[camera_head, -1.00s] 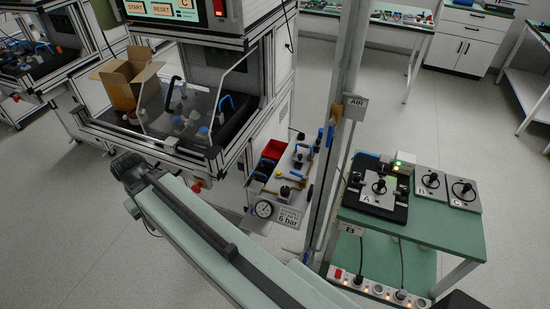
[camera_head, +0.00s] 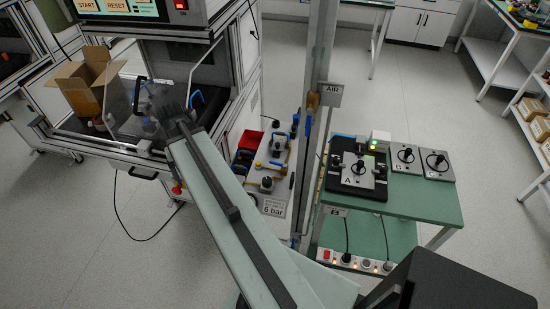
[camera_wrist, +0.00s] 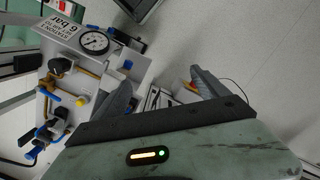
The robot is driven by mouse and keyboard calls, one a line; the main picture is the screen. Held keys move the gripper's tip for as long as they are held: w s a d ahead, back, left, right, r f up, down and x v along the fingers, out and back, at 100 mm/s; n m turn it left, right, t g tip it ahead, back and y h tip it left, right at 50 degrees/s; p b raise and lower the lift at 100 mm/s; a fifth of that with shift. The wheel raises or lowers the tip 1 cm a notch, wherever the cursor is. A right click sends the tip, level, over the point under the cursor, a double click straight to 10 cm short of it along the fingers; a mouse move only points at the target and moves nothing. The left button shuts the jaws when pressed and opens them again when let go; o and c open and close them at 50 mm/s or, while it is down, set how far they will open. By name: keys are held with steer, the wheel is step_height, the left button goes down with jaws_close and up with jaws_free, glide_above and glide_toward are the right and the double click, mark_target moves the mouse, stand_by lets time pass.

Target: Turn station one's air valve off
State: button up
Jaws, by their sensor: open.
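The air panel (camera_head: 276,150) stands left of the metal post in the head view, with brass pipes and small blue-handled parts; my arm hides its near left part. In the wrist view the panel (camera_wrist: 130,75) fills the upper left. It carries a round gauge (camera_wrist: 95,41), a "6 bar" label (camera_wrist: 62,22), a yellow knob (camera_wrist: 81,101) and a blue handle (camera_wrist: 47,132). I cannot tell which handle is station one's valve or how it is turned. My gripper (camera_wrist: 162,93) is open and empty, its left finger over the panel's edge.
A metal post with an AIR sign (camera_head: 328,95) stands right of the panel. A green table (camera_head: 425,205) with black-knobbed boxes is further right, a power strip (camera_head: 355,261) below it. A machine with an open carton (camera_head: 85,85) is at left. Open floor lies behind.

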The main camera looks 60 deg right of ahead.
steer(key=s+d+f+m+b, duration=0.1)
steer(key=s+d+m, duration=0.3)
steer(key=d, duration=0.5)
steer(key=s+d+m, duration=0.2)
steer(key=s+d, duration=0.4)
steer(key=d, duration=0.3)
steer(key=m+t, duration=0.1)
steer(key=m, duration=0.3)
glide_toward(277, 164)
steer(key=shift+d+h+b, duration=0.1)
steer(key=shift+h+b, duration=0.2)
steer(key=shift+b, duration=0.05)
steer(key=shift+n, duration=0.3)
step_height(277, 164, down, 8)
steer(key=b, duration=0.8)
steer(key=shift+w, duration=0.1)
